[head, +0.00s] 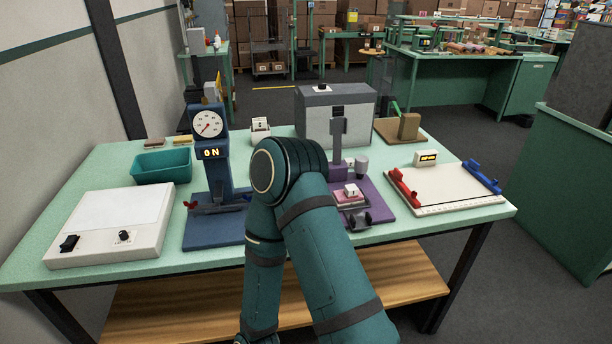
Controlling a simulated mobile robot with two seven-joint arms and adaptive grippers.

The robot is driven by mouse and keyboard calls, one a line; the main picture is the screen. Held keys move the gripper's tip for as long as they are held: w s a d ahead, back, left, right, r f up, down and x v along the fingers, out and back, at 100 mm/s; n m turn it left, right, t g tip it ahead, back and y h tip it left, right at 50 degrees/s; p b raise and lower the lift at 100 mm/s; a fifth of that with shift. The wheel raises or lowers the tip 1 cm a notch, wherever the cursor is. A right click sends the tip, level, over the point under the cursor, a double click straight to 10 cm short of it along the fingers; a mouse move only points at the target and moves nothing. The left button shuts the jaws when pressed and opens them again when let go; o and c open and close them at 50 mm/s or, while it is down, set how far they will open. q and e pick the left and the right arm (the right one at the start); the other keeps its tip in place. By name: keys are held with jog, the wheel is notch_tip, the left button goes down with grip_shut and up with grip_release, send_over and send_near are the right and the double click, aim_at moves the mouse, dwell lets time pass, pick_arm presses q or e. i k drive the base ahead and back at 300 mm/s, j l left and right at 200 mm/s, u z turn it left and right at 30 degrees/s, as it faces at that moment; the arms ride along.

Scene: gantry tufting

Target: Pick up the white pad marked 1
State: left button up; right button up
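A small white block (351,189) with a dark mark sits on a pink holder on the purple fixture (380,213), right of the middle of the table. It may be the white pad marked 1, but the mark is too small to read surely. A teal arm of mine rises from the bottom and bends in front of the table's middle. It covers the left part of the purple fixture. Neither of my grippers shows, so I cannot tell what they hold.
On the green table (85,195) stand a white light box (110,225), a teal bin (162,167), a blue gauge stand (208,124), a grey box (360,105) and a white board (450,190) with red and blue clamps. A small white unit (260,126) stands behind my arm.

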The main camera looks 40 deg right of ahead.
aim_at(351, 190)
jog(key=z, duration=1.75)
